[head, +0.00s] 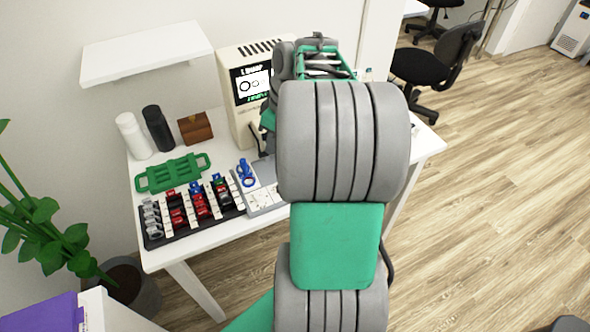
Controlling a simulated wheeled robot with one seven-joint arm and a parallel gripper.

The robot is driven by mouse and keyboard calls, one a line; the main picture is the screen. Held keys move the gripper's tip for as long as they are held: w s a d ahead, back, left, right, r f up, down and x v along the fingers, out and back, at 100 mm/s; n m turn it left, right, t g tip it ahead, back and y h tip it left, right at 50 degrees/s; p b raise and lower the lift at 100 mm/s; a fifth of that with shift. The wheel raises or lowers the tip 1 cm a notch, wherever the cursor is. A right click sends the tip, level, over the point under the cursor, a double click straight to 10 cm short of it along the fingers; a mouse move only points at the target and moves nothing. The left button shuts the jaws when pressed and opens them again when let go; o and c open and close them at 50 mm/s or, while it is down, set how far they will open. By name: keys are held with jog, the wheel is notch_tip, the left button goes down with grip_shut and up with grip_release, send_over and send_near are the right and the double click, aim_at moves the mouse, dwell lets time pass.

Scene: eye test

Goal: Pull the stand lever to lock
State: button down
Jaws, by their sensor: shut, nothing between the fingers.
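A beige eye-test machine (235,104) with a lit screen (252,86) stands at the back of the white table. A dark curved piece (254,138) shows at its lower front, beside my arm. I cannot tell whether this is the stand lever, and no other lever shows clearly. My gripper (325,66) is at the far end of my arm, to the right of the screen. It is shut, and nothing shows held in it. My thick grey and green arm hides its fingertips and the table area in front of it, so I cannot tell whether it touches anything.
On the white table (200,237), a black tray (154,243) holds several small coloured pieces. A green rack (172,174), a blue item (246,174), two bottles (131,136) (158,129) and a brown box (195,128) stand left of my arm. A white shelf (147,53) hangs above.

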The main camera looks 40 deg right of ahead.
jog(key=shift+n, duration=0.5)
jog(key=d, duration=0.1)
jog(key=s+d+f, duration=0.1)
jog(key=d, duration=0.3)
jog(key=shift+s+d+f, duration=0.15)
jog(key=shift+s+f, duration=0.05)
jog(key=shift+f, duration=0.05)
jog(key=shift+f, duration=0.1)
jog(key=x, duration=0.9)
jog(key=shift+w+a+f, duration=0.1)
jog(key=shift+a, duration=0.1)
jog(key=shift+s+d+f+p, duration=0.1)
jog(key=shift+s+d+p, duration=0.3)
jog(key=shift+s, duration=0.45)
jog(key=shift+s+d+p, duration=0.25)
jog(key=shift+s+d, duration=0.3)
jog(key=shift+s, duration=0.3)
jog(key=shift+w+a, duration=0.15)
jog(key=shift+a+f+b, duration=0.1)
jog(key=shift+b, duration=0.35)
